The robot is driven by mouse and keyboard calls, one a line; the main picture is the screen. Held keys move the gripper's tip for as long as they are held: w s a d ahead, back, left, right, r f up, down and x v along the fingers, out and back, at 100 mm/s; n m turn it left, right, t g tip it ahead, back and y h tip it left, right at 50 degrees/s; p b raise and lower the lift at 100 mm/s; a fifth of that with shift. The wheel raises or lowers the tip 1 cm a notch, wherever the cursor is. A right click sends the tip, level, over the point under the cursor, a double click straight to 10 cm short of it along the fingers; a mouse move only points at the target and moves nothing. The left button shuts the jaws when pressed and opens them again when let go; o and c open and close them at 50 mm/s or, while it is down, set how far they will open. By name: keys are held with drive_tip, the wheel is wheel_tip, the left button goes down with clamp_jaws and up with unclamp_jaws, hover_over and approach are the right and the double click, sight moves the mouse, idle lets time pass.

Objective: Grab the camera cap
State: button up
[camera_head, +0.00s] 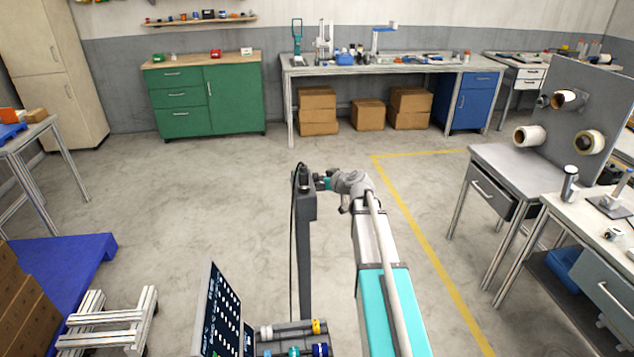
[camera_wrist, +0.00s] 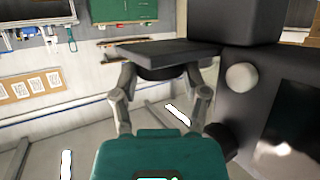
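In the head view my gripper (camera_head: 325,183) points left at the end of my arm, right beside a dark camera-like block (camera_head: 303,177) on top of an upright post. In the wrist view the teal gripper body (camera_wrist: 160,155) fills the bottom middle. Its two grey fingers stand apart on either side of a dark round part (camera_wrist: 160,72) under a flat dark plate (camera_wrist: 165,52). This round part may be the camera cap; I cannot tell for certain. I cannot tell whether the fingers touch it or only surround it.
A large black housing (camera_wrist: 240,60) with a pale round knob stands close on the right in the wrist view. A green cabinet (camera_head: 208,98), a grey workbench (camera_head: 375,68) and a table with film reels (camera_head: 512,155) stand farther off. The floor (camera_head: 220,200) left of the post is clear.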

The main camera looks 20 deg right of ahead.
drive_tip(key=shift+c, duration=0.9)
drive_tip(key=shift+r, duration=0.15)
drive_tip(key=shift+s+r+p, duration=0.15)
drive_tip(key=shift+r+p, duration=0.1)
drive_tip(key=shift+p, duration=0.1)
drive_tip(key=s+d, duration=0.3)
drive_tip(key=s, duration=0.5)
drive_tip(key=s+d, duration=0.3)
drive_tip(key=s, duration=0.5)
drive_tip(key=shift+s, duration=0.35)
